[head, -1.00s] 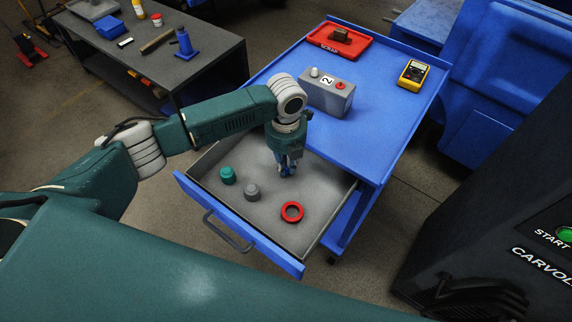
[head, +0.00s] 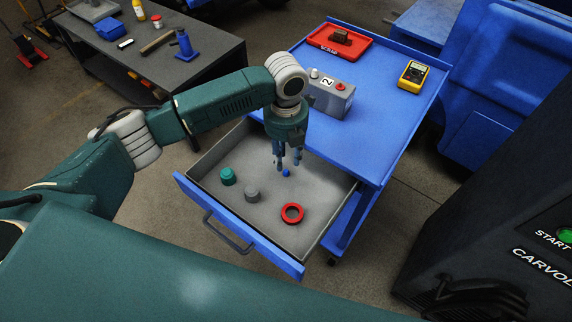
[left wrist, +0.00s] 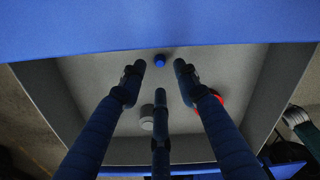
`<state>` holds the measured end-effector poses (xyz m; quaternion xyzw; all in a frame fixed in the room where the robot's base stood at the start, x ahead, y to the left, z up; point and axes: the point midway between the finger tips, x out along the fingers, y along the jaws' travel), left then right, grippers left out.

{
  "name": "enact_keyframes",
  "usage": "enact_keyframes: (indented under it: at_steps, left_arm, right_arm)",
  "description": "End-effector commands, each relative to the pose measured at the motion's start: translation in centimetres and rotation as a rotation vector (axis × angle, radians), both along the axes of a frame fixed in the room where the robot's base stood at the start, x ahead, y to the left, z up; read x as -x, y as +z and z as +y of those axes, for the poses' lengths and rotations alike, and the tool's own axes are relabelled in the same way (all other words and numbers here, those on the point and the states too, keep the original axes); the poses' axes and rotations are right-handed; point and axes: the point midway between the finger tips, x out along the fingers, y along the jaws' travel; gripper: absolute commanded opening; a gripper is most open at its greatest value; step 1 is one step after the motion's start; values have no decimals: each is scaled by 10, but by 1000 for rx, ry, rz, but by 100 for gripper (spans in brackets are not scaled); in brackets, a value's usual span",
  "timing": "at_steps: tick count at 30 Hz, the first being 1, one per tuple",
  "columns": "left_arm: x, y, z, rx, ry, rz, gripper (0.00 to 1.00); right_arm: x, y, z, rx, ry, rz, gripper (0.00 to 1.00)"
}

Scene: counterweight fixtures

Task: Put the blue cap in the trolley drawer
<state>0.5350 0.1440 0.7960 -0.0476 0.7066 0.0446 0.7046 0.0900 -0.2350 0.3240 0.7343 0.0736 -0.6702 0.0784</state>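The blue cap (head: 286,173) lies on the floor of the open trolley drawer (head: 325,222), towards its back. It also shows in the left wrist view (left wrist: 160,60), beyond the fingertips and apart from them. My left gripper (head: 286,160) is above the cap, fingers spread and pointing down. In the left wrist view the gripper (left wrist: 160,85) has open fingers with nothing between them. My right gripper is not in view.
The drawer also holds a teal cap (head: 228,176), a grey knob (head: 252,195) and a red ring (head: 292,213). On the blue trolley top (head: 375,130) are a grey box (head: 330,100), a red tray (head: 326,45) and a yellow multimeter (head: 413,75).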

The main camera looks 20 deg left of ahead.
Motion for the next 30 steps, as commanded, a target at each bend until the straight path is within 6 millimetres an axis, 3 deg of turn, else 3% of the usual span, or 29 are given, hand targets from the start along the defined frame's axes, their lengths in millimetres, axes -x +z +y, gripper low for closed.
enact_keyframes:
  at_steps: [6, 12, 30]
  left_arm:
    - [-1, 45, 1, 0, 0, -3, 32]
    - [0, 65, 1, 0, 1, 0, 32]
    - [0, 68, 1, 0, 0, 1, 32]
  right_arm:
    - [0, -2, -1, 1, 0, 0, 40]
    - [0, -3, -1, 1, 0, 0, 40]
    - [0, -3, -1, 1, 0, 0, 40]
